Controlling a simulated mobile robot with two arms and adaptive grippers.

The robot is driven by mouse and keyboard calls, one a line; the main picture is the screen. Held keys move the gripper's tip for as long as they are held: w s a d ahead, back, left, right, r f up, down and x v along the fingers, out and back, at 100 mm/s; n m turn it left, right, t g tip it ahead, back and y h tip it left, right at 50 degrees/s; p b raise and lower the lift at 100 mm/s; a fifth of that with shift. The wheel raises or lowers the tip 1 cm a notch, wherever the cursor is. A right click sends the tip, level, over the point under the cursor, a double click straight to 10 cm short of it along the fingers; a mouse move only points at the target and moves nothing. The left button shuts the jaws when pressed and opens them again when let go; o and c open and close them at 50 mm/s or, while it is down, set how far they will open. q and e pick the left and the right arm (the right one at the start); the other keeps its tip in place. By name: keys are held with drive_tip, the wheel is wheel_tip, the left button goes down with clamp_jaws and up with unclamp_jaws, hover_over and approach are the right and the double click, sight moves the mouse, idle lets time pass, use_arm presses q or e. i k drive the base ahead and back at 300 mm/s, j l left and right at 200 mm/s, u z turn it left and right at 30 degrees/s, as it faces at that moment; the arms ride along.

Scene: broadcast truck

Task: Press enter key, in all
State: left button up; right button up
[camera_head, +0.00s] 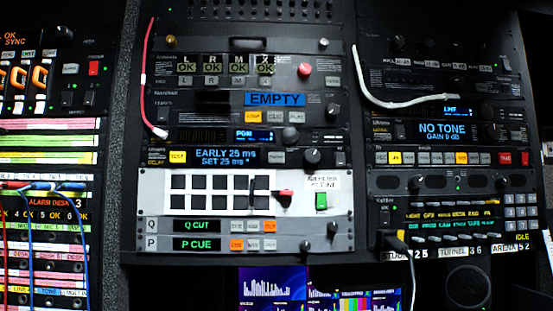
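No key that I can read as "enter" shows clearly. A small grey number keypad (521,211) sits at the right end of a panel in the right rack, with "IDLE" in yellow below it. Its key labels are too small to read fully. Left of it is a panel with rows of coloured text and keys (450,222). A green switch (321,200) and a red lever or knob (286,196) sit on a white panel in the middle rack. Neither of my grippers is in view.
A red cable (146,80) hangs at the middle rack's left edge. A white cable (395,103) loops across the right rack. A plug with a cable (395,241) sticks out below. Red and blue cables (42,186) hang at left. Screens (273,285) stand underneath.

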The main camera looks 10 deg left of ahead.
sight(274, 157)
drive_tip(key=k+j+z, duration=0.15)
drive_tip(key=z, duration=0.25)
drive_tip(key=k+j+z, duration=0.15)
drive_tip(key=z, duration=0.2)
